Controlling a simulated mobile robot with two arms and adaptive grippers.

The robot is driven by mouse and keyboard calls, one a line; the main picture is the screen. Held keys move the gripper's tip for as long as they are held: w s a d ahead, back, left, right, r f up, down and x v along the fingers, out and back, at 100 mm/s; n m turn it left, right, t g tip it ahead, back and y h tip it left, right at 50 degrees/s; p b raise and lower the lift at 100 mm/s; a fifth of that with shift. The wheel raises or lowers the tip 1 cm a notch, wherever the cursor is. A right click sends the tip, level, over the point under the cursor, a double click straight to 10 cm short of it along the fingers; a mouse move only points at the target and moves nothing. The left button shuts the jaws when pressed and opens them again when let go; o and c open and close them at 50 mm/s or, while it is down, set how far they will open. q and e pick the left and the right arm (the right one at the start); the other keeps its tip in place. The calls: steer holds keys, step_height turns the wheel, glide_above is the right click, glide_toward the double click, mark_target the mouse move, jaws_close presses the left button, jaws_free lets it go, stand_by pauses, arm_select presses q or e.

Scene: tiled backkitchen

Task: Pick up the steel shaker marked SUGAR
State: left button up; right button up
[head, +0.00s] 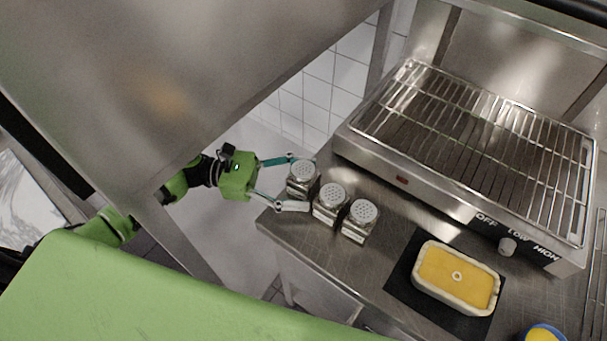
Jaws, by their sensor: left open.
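Three steel shakers with perforated round tops stand upright in a row on the steel counter: a left one (303,174), a middle one (331,197) and a right one (361,216). Their markings are too small to read, so I cannot tell which one says SUGAR. My left gripper (294,182) is open, coming in from the left at the counter's end. One finger reaches behind the left shaker and the other lies in front of it, close to the middle shaker. I cannot tell whether either finger touches. My right gripper is out of view.
A steel grill (470,140) with a wire rack and a heat knob stands behind and right of the shakers. A loaf-shaped yellow block in a pale dish (455,303) sits on a black mat (402,277). A blue-rimmed cup (543,333) is at the bottom right. A steel panel (180,75) overhangs the upper left.

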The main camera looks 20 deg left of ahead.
arm_select(q)
steer(key=shift+d, duration=0.25)
steer(key=c, duration=1.6)
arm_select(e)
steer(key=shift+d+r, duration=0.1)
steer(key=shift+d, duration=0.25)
arm_select(q)
steer(key=shift+r, duration=0.15)
